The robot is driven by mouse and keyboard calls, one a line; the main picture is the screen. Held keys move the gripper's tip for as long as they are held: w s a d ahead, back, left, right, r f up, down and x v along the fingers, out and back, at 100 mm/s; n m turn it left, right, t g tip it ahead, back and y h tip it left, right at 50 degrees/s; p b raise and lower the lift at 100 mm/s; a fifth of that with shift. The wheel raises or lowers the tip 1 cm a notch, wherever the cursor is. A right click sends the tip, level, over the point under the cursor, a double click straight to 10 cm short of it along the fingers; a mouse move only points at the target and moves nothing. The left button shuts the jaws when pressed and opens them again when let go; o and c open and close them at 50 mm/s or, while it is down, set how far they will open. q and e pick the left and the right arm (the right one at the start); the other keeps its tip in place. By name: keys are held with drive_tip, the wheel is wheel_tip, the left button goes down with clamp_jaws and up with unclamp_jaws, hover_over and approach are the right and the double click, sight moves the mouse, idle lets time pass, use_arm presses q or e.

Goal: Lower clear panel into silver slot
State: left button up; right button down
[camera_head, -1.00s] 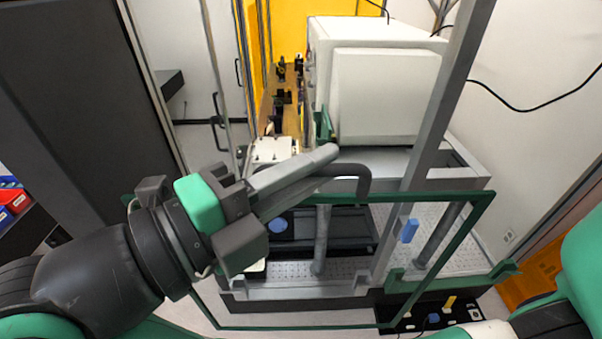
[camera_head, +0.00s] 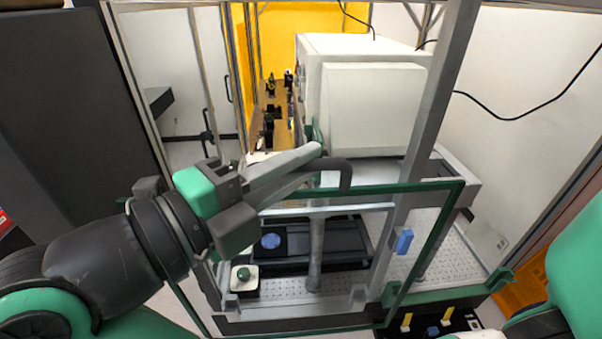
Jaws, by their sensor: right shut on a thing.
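The clear panel has a thin green rim (camera_head: 425,187) and stands tilted in front of the silver frame. My right gripper (camera_head: 243,202), at the left of the view, is shut on the panel's dark bent handle (camera_head: 338,166). The scene behind shows through the panel. The silver frame (camera_head: 345,304), with its low front rail and uprights, stands behind the panel's lower part. I cannot make out the slot opening itself, or whether the panel's lower edge touches the frame. My left gripper is not in view.
A large white box (camera_head: 375,108) stands behind the frame. A slanted grey post (camera_head: 437,110) rises at the right. A green bracket (camera_head: 502,279) is at lower right.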

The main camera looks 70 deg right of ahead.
drive_tip(key=w+d+f, duration=0.1)
drive_tip(key=w+d, duration=0.2)
drive_tip(key=d, duration=0.5)
drive_tip(key=shift+w+d+f+b, duration=0.15)
drive_tip(key=shift+w+d+b, duration=0.15)
idle(0.3)
idle(0.6)
drive_tip(key=shift+w+d+f+b, duration=0.3)
drive_tip(key=shift+w+d+f, duration=0.1)
drive_tip(key=shift+d+f, duration=0.4)
drive_tip(key=shift+d, duration=0.2)
drive_tip(key=shift+w+d+f, duration=0.15)
drive_tip(key=shift+w+d, duration=0.2)
drive_tip(key=shift+d, duration=0.35)
drive_tip(key=shift+d+f, duration=0.1)
drive_tip(key=shift+f, duration=0.05)
idle(0.5)
drive_tip(key=shift+w+d+f, duration=0.15)
drive_tip(key=shift+d+f, duration=0.15)
drive_tip(key=shift+f, duration=0.3)
idle(0.5)
